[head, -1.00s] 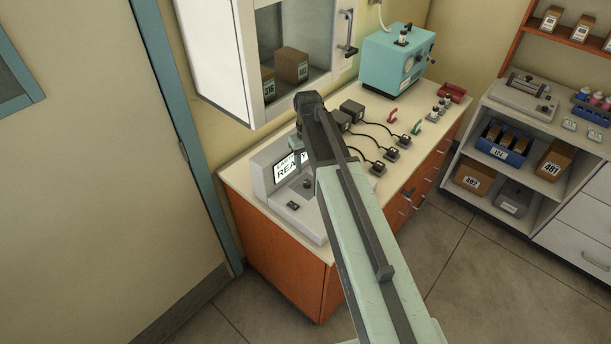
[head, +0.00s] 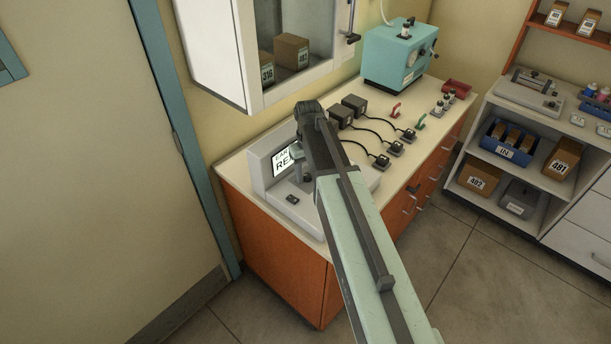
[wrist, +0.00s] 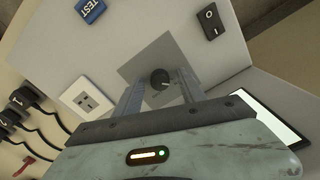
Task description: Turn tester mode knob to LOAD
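The tester (head: 262,176) is a light grey box at the near left end of the counter, with a lit screen (head: 283,161) partly hidden by my arm. In the wrist view its mode knob (wrist: 160,79) is a small dark round knob on a darker grey square plate (wrist: 135,68). My gripper (wrist: 160,88) is open, one finger on each side of the knob, with visible gaps. No mode labels are readable, so I cannot tell the knob's setting.
A white wall cabinet (head: 222,60) hangs above the counter's back.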

